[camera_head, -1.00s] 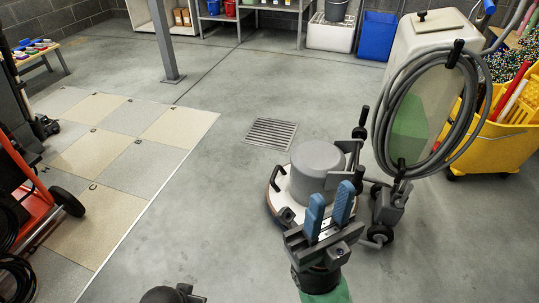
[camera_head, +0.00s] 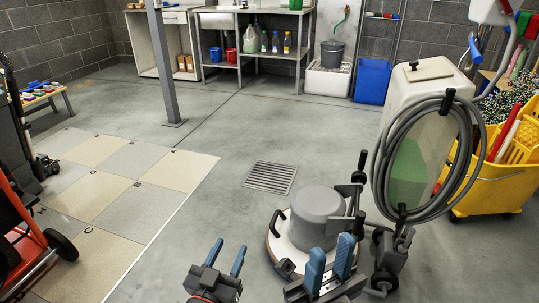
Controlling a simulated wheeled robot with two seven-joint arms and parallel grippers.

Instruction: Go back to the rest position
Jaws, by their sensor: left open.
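My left gripper (camera_head: 227,260) shows at the bottom centre in the head view. Its two blue fingers point up and stand apart with nothing between them. My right gripper (camera_head: 330,265) is to its right at the bottom edge. Its blue fingers are also apart and I see nothing held between them. It overlaps the lower part of the floor machine in the picture; I cannot tell how close they are.
A yellow mop bucket (camera_head: 490,190) is at the right. Floor tiles (camera_head: 130,205) and an orange hand truck (camera_head: 22,240) are at the left. Clear floor surrounds the drain grate (camera_head: 271,177).

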